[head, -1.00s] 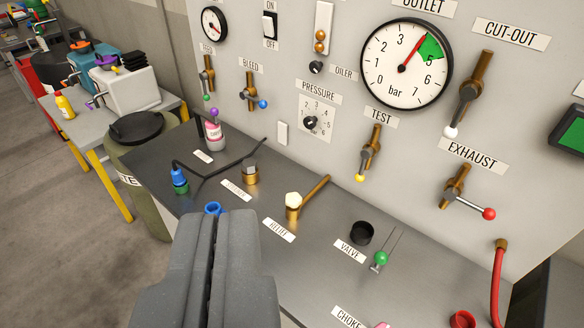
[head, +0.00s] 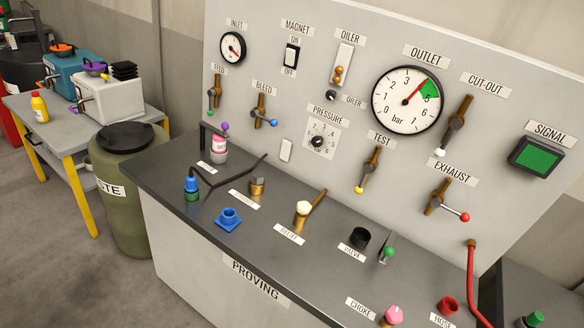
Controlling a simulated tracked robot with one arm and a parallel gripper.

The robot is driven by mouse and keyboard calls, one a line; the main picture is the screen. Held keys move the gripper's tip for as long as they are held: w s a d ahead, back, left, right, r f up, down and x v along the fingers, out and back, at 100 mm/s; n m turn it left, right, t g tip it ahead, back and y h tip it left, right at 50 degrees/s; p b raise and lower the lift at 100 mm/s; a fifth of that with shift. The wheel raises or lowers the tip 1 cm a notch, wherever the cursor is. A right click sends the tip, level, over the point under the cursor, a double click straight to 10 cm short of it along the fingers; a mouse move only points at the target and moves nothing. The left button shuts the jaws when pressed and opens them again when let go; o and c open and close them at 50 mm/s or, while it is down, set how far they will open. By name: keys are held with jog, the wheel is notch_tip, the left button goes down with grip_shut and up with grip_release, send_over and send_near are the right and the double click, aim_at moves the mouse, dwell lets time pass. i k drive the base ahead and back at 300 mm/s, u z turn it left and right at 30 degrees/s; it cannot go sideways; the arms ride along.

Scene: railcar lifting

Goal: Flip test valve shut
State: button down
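The test valve (head: 370,166) is on the grey upright panel, under the TEST label (head: 382,138). It is a brass pipe with a dark handle ending in a yellow knob (head: 360,190). The handle points down, roughly along the pipe. The large outlet gauge (head: 407,100) is above it, its red needle at the green zone. My gripper is not in this view, so I cannot see its opening or its distance from the valve.
The cut-out valve (head: 456,125) and exhaust valve (head: 439,196) are to the right. On the bench below are a brass relief fitting (head: 303,211), a black cup (head: 359,238) and a green-knobbed lever (head: 389,251). The space before the test valve looks clear.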

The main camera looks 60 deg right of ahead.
aim_at(369, 168)
jog(key=u, duration=0.4)
jog(key=i, duration=2.7)
jog(key=z, duration=3.2)
jog(key=i, duration=0.7)
jog(key=z, duration=0.1)
